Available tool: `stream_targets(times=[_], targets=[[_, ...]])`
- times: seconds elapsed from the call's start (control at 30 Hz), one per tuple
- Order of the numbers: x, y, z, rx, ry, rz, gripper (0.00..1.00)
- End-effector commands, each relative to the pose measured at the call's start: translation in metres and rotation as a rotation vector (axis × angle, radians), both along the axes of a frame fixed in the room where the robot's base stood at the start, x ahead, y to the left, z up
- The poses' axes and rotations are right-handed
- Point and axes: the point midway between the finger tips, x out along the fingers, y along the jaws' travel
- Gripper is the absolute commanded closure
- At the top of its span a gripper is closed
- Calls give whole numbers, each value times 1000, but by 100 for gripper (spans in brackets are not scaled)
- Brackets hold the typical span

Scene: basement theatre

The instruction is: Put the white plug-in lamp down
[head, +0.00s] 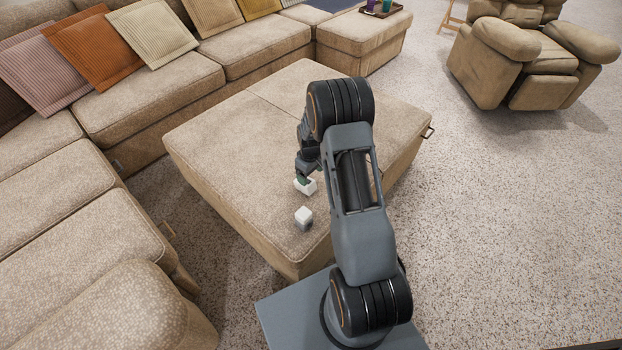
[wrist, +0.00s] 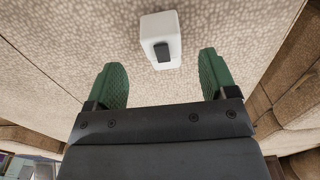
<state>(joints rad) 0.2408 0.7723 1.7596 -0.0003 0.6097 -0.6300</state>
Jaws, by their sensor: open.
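I cannot tell whether the block rests fully on the fabric. My arm partly hides the area in the head view.
A sectional sofa (head: 120,105) wraps the left and back. A recliner (head: 500,60) stands at the right. Much of the ottoman's left top is bare.

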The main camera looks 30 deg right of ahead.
Motion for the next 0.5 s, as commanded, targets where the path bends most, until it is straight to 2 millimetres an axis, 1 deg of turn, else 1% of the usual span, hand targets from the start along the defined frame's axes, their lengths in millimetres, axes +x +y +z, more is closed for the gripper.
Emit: stream_targets(times=[0.03,0.1,0.27,0.37,0.47,0.5], targets=[[1,0,12,-1,-3,0,22],[0,0,21,0,-2,0,22],[0,0,36,-1,-1,0,22],[-2,4,51,-2,-8,-8,22],[-8,14,82,-8,-31,-33,22],[-13,20,99,-9,-43,-48,22]])
